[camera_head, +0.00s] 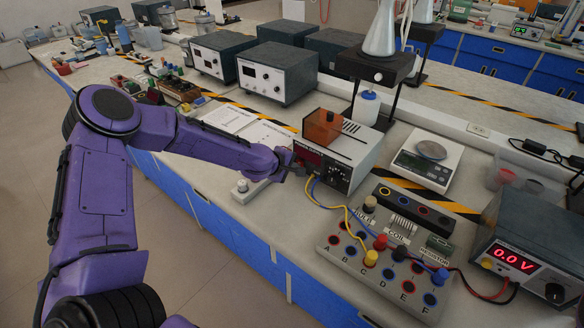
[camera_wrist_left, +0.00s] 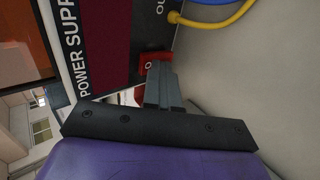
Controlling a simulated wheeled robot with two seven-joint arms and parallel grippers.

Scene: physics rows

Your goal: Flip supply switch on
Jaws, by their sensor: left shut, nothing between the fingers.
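The power supply (camera_head: 352,157) is a light box with a dark red front panel, standing on the bench in the middle of the head view. In the left wrist view its panel (camera_wrist_left: 105,40) shows sideways, lettered "POWER SUPPLY". A red rocker switch (camera_wrist_left: 148,62) with a white "O" mark sits on that panel. My left gripper (camera_head: 290,170) is at the panel's lower left. In the left wrist view its shut, empty fingers (camera_wrist_left: 163,80) end right by the switch; I cannot tell if they touch it. The gripper hides part of the switch. My right gripper is not in view.
Yellow and blue leads (camera_head: 318,198) run from the supply to a terminal board (camera_head: 385,270). A meter (camera_head: 520,262) at right reads 0.0 V. A scale (camera_head: 428,158) and a stand with a flask (camera_head: 380,65) are behind. Papers (camera_head: 228,117) lie left of the supply.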

